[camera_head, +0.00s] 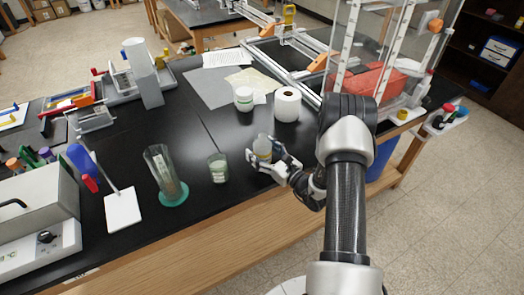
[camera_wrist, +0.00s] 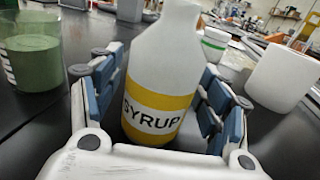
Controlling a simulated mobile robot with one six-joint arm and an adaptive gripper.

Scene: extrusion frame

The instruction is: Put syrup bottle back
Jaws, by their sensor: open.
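The syrup bottle is white with a yellow band and a "SYRUP" label. In the wrist view the syrup bottle (camera_wrist: 160,85) stands upright between the blue-padded fingers of my gripper (camera_wrist: 160,100). Its top is cut off by the frame edge. The fingers are open, with a gap visible on the right side; contact on the left cannot be told. In the head view the bottle (camera_head: 262,148) is at my gripper (camera_head: 265,157), near the front edge of the black bench (camera_head: 205,125).
A beaker of green material (camera_head: 218,168) stands left of the bottle, and a tall cylinder on a green base (camera_head: 165,176) is further left. Behind are a white lidded jar (camera_head: 243,99) and a white roll (camera_head: 287,105). An extrusion frame (camera_head: 300,42) stands at the back right.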

